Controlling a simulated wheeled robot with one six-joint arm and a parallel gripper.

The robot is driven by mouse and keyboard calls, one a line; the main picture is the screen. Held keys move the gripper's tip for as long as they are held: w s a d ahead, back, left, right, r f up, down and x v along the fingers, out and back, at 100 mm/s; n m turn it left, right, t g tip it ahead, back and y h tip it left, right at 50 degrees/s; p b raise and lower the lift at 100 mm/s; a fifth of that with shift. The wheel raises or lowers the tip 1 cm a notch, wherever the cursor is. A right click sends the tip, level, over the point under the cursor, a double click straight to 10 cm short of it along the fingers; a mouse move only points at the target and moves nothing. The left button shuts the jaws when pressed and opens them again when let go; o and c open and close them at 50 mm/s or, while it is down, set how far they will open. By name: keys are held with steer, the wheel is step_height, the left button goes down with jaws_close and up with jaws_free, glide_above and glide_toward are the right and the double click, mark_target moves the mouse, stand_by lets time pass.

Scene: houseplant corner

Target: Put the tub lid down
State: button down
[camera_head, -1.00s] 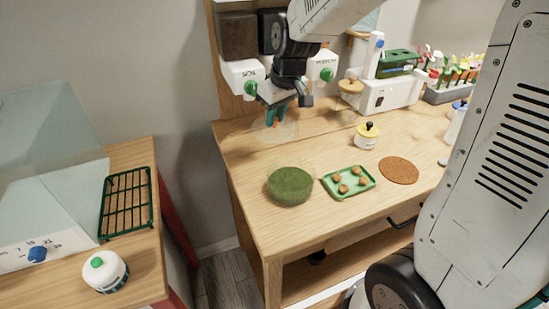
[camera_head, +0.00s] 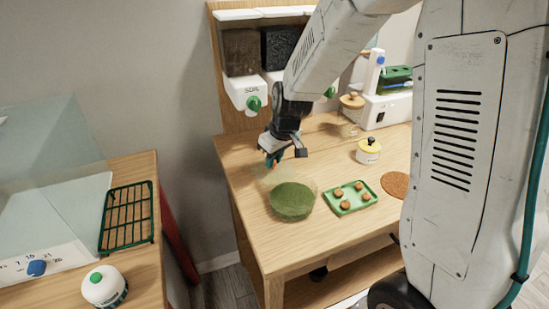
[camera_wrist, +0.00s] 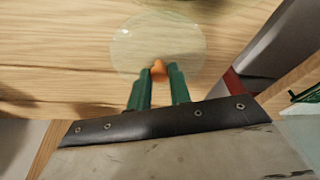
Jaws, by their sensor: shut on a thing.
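The tub lid is a clear round disc with an orange knob. My gripper (camera_head: 273,158) is shut on that knob, its green fingers on either side. In the wrist view the lid (camera_wrist: 150,38) lies beyond my fingertips (camera_wrist: 159,72), over bare wood. In the head view the lid is faint, just behind and left of a clear round tub (camera_head: 293,203) filled with green stuff. Whether the lid touches the table or hangs slightly above it, I cannot tell.
A green tray (camera_head: 350,208) with several brown pieces sits right of the tub on the wooden table (camera_head: 262,233). A soil dispenser (camera_head: 247,92) is behind. The table's left edge is close to the lid.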

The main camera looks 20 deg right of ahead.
steer(key=shift+f, duration=0.1)
steer(key=shift+f, duration=0.15)
steer(key=c, duration=1.3)
jaws_free()
